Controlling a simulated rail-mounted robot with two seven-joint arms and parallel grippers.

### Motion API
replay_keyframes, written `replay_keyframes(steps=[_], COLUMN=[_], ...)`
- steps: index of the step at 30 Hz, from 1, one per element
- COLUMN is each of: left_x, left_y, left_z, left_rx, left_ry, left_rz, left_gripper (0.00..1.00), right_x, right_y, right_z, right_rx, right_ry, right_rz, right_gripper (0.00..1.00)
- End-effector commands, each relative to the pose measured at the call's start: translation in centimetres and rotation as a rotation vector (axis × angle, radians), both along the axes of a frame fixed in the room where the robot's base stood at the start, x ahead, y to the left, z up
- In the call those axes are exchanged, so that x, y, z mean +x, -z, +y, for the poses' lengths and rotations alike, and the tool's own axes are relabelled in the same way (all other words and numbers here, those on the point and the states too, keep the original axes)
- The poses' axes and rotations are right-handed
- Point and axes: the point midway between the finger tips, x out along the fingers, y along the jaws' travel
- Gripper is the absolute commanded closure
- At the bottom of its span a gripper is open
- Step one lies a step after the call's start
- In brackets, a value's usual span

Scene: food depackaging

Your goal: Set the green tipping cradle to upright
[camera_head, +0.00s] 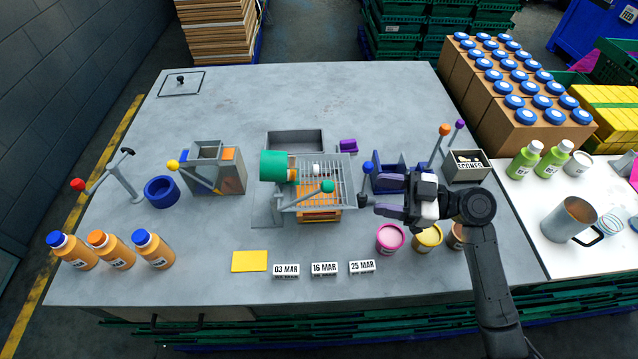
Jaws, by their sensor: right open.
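The green tipping cradle (273,166) is near the table's middle. It lies on its side, with an orange part (293,175) at its right end beside a wire rack (315,182). A grey lever with a green knob (327,186) slants across the rack, knob end to the right. My right gripper (374,197) comes in from the lower right. Its jaws are open and empty, pointing left, a short gap right of the green knob. My left gripper is not in view.
A blue-knobbed lever (367,168) and blue holder (390,178) stand close to my right gripper. A yellow-knobbed station (215,168) is left of the cradle. Pink (389,238) and yellow tubs (428,238) sit below the gripper. The table's back is mostly clear.

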Motion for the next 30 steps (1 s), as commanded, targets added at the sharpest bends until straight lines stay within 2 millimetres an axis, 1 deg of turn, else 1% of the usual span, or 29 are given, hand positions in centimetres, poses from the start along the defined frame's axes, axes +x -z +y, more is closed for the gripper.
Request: replay_keyframes(steps=[5,12,18,24,30], left_x=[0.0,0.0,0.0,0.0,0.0], left_y=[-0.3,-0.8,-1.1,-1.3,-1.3], left_z=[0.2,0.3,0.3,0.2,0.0], left_rx=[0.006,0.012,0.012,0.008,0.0], left_ry=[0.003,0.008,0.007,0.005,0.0], left_rz=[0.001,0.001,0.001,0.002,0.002], left_gripper=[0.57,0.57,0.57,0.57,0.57], right_x=[0.3,0.9,1.4,1.7,1.8], right_y=[-0.1,-0.2,-0.1,-0.1,0.0], right_z=[2.5,7.0,10.2,12.3,13.1], right_rx=[0.001,0.0,-0.001,-0.002,-0.002], right_ry=[-0.003,-0.004,-0.002,-0.002,-0.001], right_rz=[-0.004,-0.002,-0.002,-0.002,-0.002], right_gripper=[0.46,0.46,0.46,0.46,0.46])
